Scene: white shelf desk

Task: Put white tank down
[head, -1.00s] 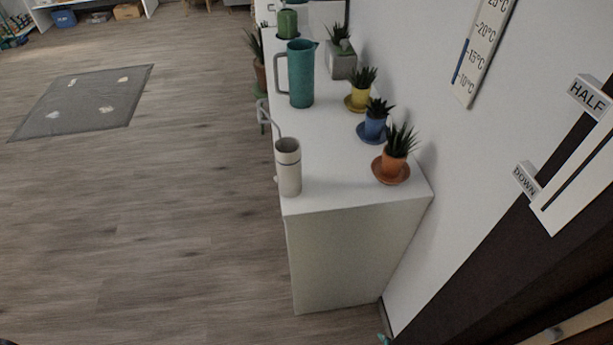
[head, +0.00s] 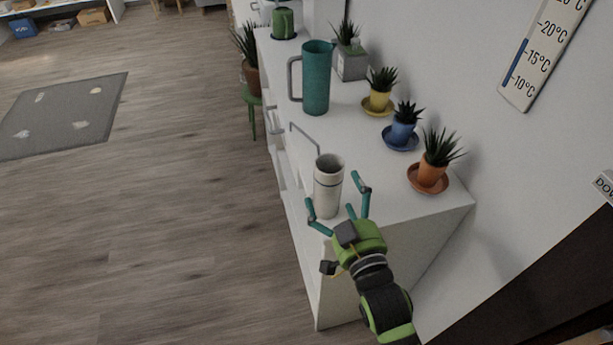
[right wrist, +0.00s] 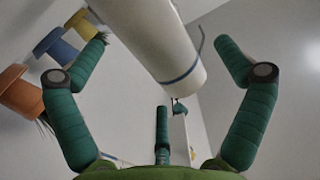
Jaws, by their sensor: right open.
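The white tank (head: 328,186) is a tall, open-topped cylinder with a thin blue band. It stands upright at the near left edge of the white desk top in the head view. My right gripper (head: 338,200) is open, with its teal fingers spread on either side of the tank's lower part. In the right wrist view the tank (right wrist: 160,40) is large, between and beyond the open fingers (right wrist: 160,85). I cannot tell whether any finger touches it. My left gripper is not in view.
The white desk (head: 360,135) also holds a teal pitcher (head: 316,80) behind the tank. Potted plants in orange (head: 432,174), blue (head: 402,134) and yellow (head: 379,101) pots line its right side by the wall. Open floor (head: 150,220) lies to the left.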

